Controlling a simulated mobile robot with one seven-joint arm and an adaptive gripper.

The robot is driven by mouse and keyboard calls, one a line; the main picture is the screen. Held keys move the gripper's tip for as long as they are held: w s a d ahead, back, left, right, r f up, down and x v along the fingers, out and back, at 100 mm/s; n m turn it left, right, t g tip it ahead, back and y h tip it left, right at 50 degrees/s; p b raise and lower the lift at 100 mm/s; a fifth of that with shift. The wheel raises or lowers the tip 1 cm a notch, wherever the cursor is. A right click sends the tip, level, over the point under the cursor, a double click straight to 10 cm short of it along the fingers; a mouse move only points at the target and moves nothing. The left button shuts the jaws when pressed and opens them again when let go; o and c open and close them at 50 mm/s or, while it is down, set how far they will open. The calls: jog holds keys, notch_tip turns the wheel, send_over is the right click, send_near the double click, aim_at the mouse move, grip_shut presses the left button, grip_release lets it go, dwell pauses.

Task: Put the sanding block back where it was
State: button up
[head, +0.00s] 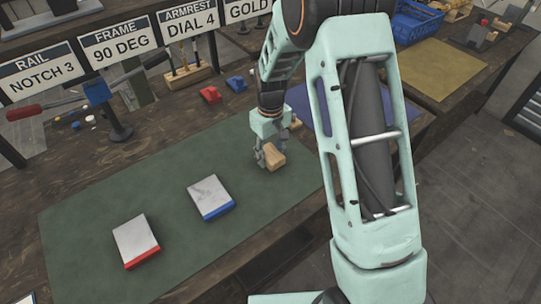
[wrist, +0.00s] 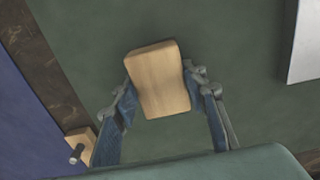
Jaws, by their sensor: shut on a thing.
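The sanding block is a plain light wooden block (head: 274,158) at the right end of the green mat (head: 130,190) in the head view. My gripper (head: 266,158) points down and is shut on it. In the wrist view the block (wrist: 158,76) sits between the two fingers of my gripper (wrist: 160,88), one on each side, slightly tilted in the picture. Green mat lies beneath it. I cannot tell whether the block touches the mat or hangs just above it. The fingers hide part of its sides.
White pads with a blue edge (head: 210,194) and a red edge (head: 134,240) lie left on the mat. A small wooden piece with a peg (wrist: 80,146) stands by the blue mat (wrist: 30,110).

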aim_at(271, 153)
jog(key=shift+f, duration=0.5)
jog(key=shift+f, duration=0.2)
jog(key=o, duration=1.1)
jog(key=shift+r, duration=0.15)
notch_tip(271, 153, up, 12)
jog(key=shift+r, duration=0.1)
